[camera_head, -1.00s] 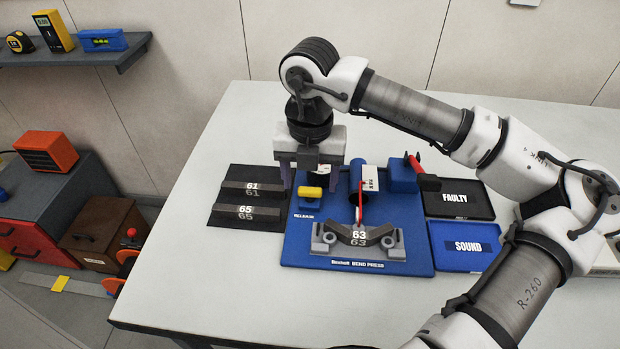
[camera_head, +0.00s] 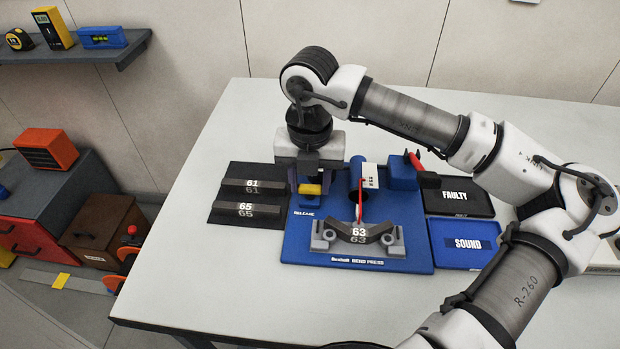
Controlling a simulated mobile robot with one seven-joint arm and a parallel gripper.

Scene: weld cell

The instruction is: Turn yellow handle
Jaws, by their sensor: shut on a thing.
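The yellow handle (camera_head: 310,189) sits on a small blue block above the "RELEASE" label, on the blue bend press (camera_head: 300,247). My gripper (camera_head: 309,184) points down over it, shut on the yellow handle with a finger at each side. The handle lies crosswise, roughly left to right in the picture. The finger tips and the far side of the handle are partly hidden.
The 63 bend piece (camera_head: 360,233) rests in the press front. A red lever (camera_head: 415,161) stands at the press's right. Dark pieces marked 61 (camera_head: 252,186) and 65 (camera_head: 246,209) lie left. FAULTY (camera_head: 460,212) and SOUND (camera_head: 466,262) trays lie right.

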